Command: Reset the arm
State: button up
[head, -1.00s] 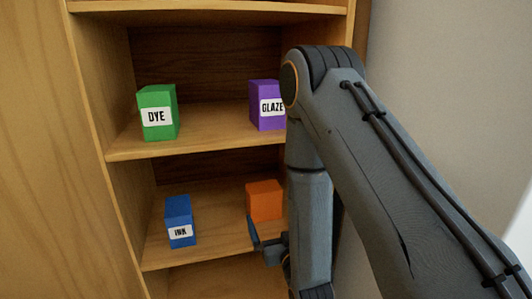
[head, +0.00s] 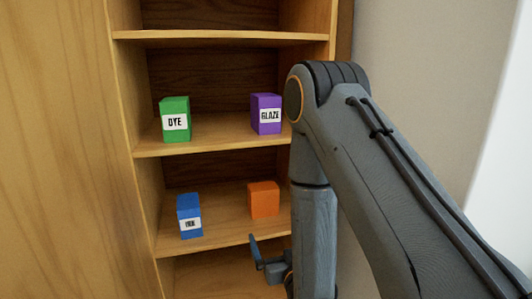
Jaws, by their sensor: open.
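My gripper (head: 270,262) is at the lower middle of the head view, in front of the edge of the lower shelf and below the orange box (head: 264,199). One finger shows clearly; the rest is partly hidden by my arm. It is open, and I see nothing held in it. The orange box stands upright on the lower shelf, apart from the gripper, with no label showing.
A wooden shelf unit (head: 124,120) holds a blue box (head: 189,216) beside the orange one. Above stand a green DYE box (head: 175,119) and a purple GLAZE box (head: 266,114). The top compartment looks empty. A plain wall (head: 430,60) is at right.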

jog(key=s+d+m+g+h, duration=0.2)
jog(key=s+d+g+h, duration=0.2)
jog(key=s+d+g, duration=0.8)
jog(key=shift+s+d+r, duration=0.25)
jog(key=shift+d+r, duration=0.15)
jog(key=shift+d, duration=0.35)
jog(key=s+d+r+g, duration=0.1)
jog(key=s, duration=0.2)
jog(key=s+d+r+g, duration=0.1)
jog(key=s, duration=0.3)
jog(key=s+r+m+g, duration=0.1)
jog(key=s+g, duration=0.1)
jog(key=s, duration=0.1)
jog(key=shift+s+d+r+h, duration=0.15)
jog(key=shift+s+d+h, duration=0.05)
jog(key=shift+d+h, duration=0.2)
jog(key=shift+c, duration=0.3)
